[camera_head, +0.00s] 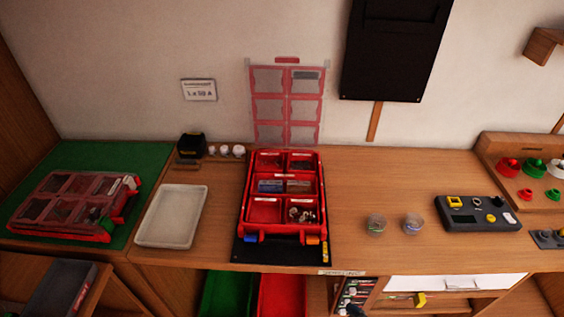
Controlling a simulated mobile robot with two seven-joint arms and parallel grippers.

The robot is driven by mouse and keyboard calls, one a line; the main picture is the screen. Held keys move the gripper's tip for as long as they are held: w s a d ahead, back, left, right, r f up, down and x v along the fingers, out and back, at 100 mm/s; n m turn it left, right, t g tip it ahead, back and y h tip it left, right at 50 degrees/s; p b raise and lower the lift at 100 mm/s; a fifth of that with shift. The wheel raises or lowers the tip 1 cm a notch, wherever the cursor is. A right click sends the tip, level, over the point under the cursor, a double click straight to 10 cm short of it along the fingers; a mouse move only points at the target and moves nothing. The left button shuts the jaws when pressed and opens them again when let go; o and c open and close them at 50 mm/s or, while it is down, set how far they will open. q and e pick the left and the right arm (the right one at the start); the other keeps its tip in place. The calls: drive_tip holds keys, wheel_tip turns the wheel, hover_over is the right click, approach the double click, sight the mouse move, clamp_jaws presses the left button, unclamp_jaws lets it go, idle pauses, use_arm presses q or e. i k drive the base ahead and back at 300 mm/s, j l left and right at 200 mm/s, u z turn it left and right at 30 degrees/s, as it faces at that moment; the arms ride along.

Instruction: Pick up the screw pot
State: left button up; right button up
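Two small clear pots stand side by side on the wooden bench, right of the red organizer. The left pot (376,225) has something greenish in it. The right pot (413,224) has bluish or purplish contents. The contents are too small to make out, so I cannot tell which one is the screw pot. Neither of my grippers can be made out in this view.
An open red organizer (244,222) stands on a dark mat, its clear lid upright behind it. A pale tray (145,240) and a closed red case (60,230) lie left. A dark control box (478,222) stands right of the pots. Bench around the pots is clear.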

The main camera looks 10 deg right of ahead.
sight(376, 223)
drive_tip(key=z, duration=1.2)
